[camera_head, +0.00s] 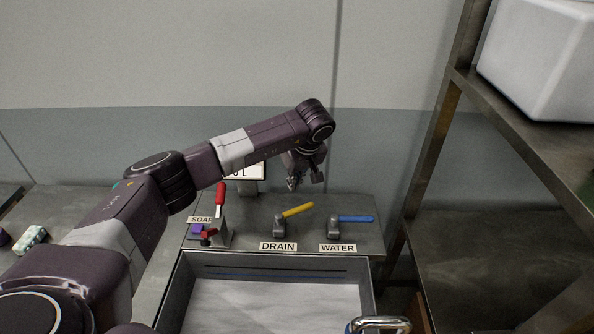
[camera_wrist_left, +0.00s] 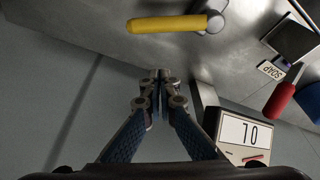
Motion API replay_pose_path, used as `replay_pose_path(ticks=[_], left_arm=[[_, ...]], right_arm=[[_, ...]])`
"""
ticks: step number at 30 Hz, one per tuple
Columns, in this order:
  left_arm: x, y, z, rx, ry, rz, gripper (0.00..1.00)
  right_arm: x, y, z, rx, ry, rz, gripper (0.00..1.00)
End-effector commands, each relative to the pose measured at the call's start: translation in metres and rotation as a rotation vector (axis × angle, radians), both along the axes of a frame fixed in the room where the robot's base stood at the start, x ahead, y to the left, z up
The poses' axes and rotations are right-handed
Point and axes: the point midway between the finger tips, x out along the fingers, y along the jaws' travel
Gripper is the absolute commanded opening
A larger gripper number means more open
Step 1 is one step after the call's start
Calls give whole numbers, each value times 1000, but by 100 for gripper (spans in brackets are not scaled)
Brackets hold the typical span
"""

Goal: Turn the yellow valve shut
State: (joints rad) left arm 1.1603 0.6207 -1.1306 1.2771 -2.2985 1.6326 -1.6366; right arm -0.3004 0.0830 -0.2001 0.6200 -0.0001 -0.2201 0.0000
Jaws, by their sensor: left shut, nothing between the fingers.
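The yellow valve (camera_head: 297,211) stands behind the DRAIN label on the grey counter. Its yellow handle points right and slightly back from a grey metal body. In the left wrist view the yellow handle (camera_wrist_left: 167,24) lies across the top, beyond the fingertips. My left gripper (camera_head: 293,183) points down above and behind the valve, apart from it. In the wrist view the fingers of my left gripper (camera_wrist_left: 160,76) are together with nothing between them. My right gripper is in neither view.
A blue-handled valve (camera_head: 354,219) stands right of the yellow one, behind the WATER label. A red lever (camera_head: 220,196) stands left, by the SOAP label. A display box (camera_wrist_left: 243,135) is behind the valves. A basin (camera_head: 276,300) lies in front; a metal shelf (camera_head: 480,235) is right.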

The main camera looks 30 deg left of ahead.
Motion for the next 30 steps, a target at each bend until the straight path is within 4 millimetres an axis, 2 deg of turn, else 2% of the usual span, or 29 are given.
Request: replay_pose_path(ticks=[1, 4, 6, 13, 30], left_arm=[[1, 3, -9, -1, 7, 2, 0], [4, 7, -27, -1, 6, 0, 0], [-3, -5, -25, -2, 3, -6, 0], [-15, -22, -31, -3, 0, -2, 0], [-17, -26, -34, -2, -1, -11, 0]], right_arm=[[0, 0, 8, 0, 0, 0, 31], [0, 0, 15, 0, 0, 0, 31], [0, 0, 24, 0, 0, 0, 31], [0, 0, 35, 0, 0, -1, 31], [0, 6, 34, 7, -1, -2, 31]])
